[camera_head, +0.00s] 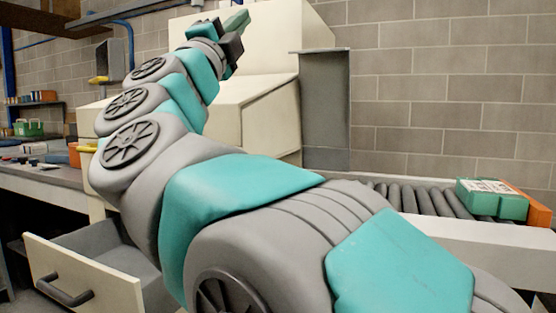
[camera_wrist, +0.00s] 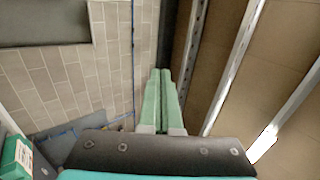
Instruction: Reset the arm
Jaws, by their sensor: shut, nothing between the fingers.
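My arm, in teal and grey, rises across the middle of the head view from the lower right to the upper left. My gripper (camera_head: 238,22) is at its raised end, in front of a large cream machine, and points up and to the right. In the wrist view my gripper (camera_wrist: 159,74) shows two green fingers pressed together, with nothing between them. A brick wall lies left of the fingers, and brown panels with metal rails lie to their right.
An open drawer (camera_head: 75,287) juts out at lower left, below a workbench (camera_head: 58,183) with small items. A roller conveyor (camera_head: 447,202) at right carries a green box (camera_head: 492,203) beside an orange piece (camera_head: 527,205). The cream machine (camera_head: 257,104) stands behind my arm.

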